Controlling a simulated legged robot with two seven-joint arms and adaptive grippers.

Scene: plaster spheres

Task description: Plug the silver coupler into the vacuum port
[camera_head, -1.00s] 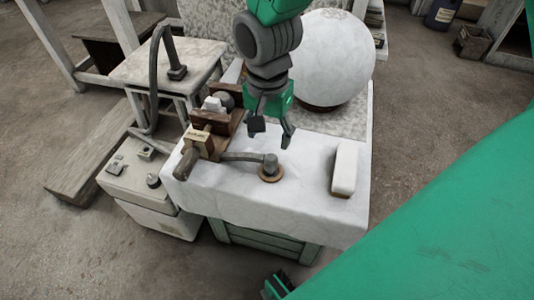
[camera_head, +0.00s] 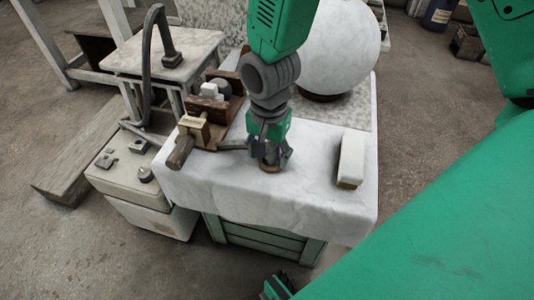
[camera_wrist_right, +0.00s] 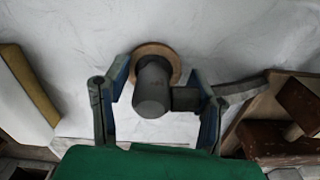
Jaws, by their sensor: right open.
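A grey cylindrical coupler (camera_wrist_right: 152,88) stands on a round wooden disc (camera_wrist_right: 165,52) on the white-draped table. A grey hose (camera_wrist_right: 240,92) runs from its side toward wooden blocks. My right gripper (camera_wrist_right: 155,110) is open, with one finger on each side of the coupler; I cannot tell whether they touch it. In the head view my right gripper (camera_head: 270,160) is low over the disc and hides most of the coupler. I cannot tell surely which fitting is the vacuum port; a small square fitting (camera_head: 139,146) sits on the pale cabinet at left.
A wooden clamp-like block (camera_head: 195,130) stands left of my right gripper. A pale block (camera_head: 350,158) lies on the table's right. A large white sphere (camera_head: 340,45) stands behind. The pale cabinet (camera_head: 130,180) carries knobs, with an arched dark pipe (camera_head: 147,70) behind.

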